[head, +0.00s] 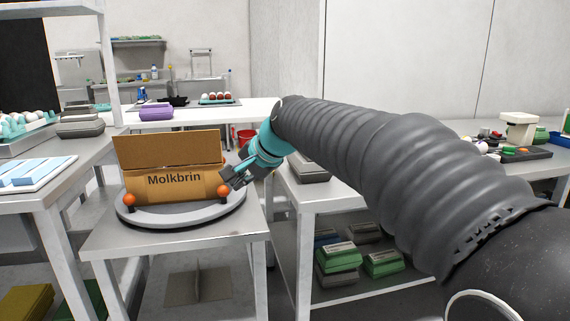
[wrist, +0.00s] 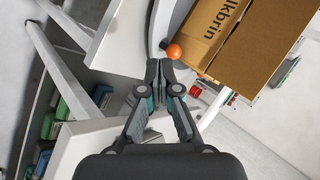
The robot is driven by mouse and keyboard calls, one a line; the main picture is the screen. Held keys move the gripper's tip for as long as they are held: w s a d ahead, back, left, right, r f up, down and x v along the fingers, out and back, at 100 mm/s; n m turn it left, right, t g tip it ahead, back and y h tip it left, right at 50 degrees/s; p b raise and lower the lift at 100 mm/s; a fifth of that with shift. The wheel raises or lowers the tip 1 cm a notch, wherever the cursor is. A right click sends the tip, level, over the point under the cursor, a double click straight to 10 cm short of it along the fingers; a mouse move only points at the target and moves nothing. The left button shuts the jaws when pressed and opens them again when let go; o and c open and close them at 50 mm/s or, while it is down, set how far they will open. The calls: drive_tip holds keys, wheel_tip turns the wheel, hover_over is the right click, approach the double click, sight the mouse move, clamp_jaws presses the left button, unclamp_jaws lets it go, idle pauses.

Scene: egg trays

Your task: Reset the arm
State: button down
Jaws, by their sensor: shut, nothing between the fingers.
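My gripper (head: 229,183) is at the end of my grey, sleeved arm, which reaches across from the right in the head view. In the wrist view, the gripper (wrist: 159,68) has its fingertips together with nothing between them. It is just right of an open cardboard box (head: 168,185) marked "Molkbrin", close to an orange ball (head: 224,191) at the box's front right corner. The box (wrist: 243,45) and the ball (wrist: 174,51) also show in the wrist view, ahead of the fingertips. I cannot tell whether the gripper touches either.
The box stands on a round grey plate (head: 180,213) on a small table (head: 110,243). Another orange ball (head: 129,199) is at its front left. A table with a shelf of egg cartons (head: 338,256) stands to the right. A counter with light blue trays (head: 30,172) is at left.

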drive_tip(key=s+d+f+n+g+h, duration=0.25)
drive_tip(key=s+d+f+n, duration=0.25)
drive_tip(key=s+d+f, duration=0.4)
drive_tip(key=s+d+f+t+h, duration=0.1)
drive_tip(key=s+d+f, duration=0.3)
drive_tip(key=s+d, duration=0.4)
drive_tip(key=s+d+f+n+t+h, duration=0.1)
drive_tip(key=s+d+f+h, duration=0.2)
drive_tip(key=s+d, duration=0.5)
drive_tip(key=s+f, duration=0.1)
drive_tip(key=s, duration=0.4)
drive_tip(key=shift+d, duration=0.35)
